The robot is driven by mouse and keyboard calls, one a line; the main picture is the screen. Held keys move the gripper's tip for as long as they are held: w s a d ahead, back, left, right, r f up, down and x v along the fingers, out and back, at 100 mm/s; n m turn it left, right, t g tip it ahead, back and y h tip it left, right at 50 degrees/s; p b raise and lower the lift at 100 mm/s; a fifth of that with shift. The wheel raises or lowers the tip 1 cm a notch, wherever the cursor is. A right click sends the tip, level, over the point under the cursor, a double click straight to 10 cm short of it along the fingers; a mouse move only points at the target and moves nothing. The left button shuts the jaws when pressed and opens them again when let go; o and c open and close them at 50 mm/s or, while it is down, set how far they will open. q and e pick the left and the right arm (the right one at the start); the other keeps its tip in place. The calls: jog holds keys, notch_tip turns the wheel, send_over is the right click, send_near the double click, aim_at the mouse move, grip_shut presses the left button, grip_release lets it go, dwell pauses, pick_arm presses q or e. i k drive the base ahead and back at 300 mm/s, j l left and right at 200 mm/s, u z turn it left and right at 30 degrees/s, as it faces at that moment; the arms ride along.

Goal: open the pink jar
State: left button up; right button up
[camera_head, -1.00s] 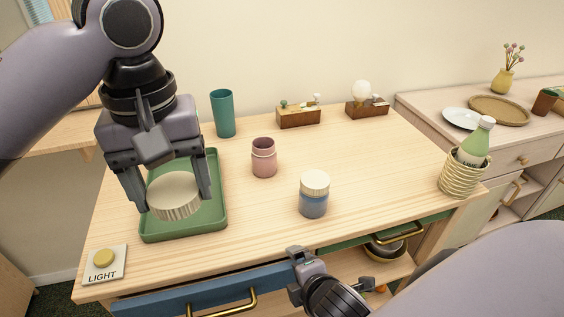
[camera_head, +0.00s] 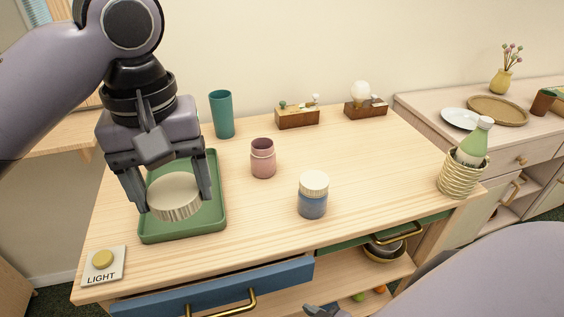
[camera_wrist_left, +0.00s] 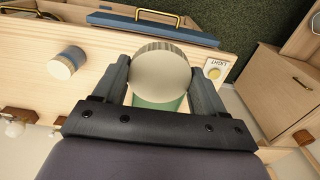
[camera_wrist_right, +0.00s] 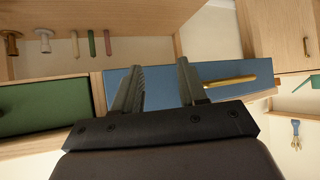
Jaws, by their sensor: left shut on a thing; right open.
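The pink jar (camera_head: 263,160) stands upright on the wooden table, its narrower neck showing and no lid on it. My left gripper (camera_head: 174,203) is shut on a round, cream, ribbed lid (camera_head: 175,194), held over the green tray (camera_head: 184,233) to the left of the jar. The lid also fills the space between the fingers in the left wrist view (camera_wrist_left: 160,78). Whether the lid touches the tray is hard to tell. My right gripper (camera_wrist_right: 160,67) is open and empty, facing the blue drawer front; only a bit of it shows at the head view's bottom edge.
A blue jar with a cream lid (camera_head: 313,196) stands right of the pink jar. A teal cup (camera_head: 222,114) and two wooden planter-like blocks stand behind. A bottle in a woven basket (camera_head: 460,178) is at the right edge. A light switch (camera_head: 103,264) lies front left. The blue drawer (camera_head: 270,281) is below.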

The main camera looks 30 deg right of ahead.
aim_at(263, 153)
jog(key=z, duration=0.8)
jog(key=i+l+z, duration=0.1)
jog(key=z, duration=0.35)
jog(key=i+z, duration=0.1)
jog(key=z, duration=0.35)
jog(key=i+l, duration=0.1)
jog(key=i, duration=0.35)
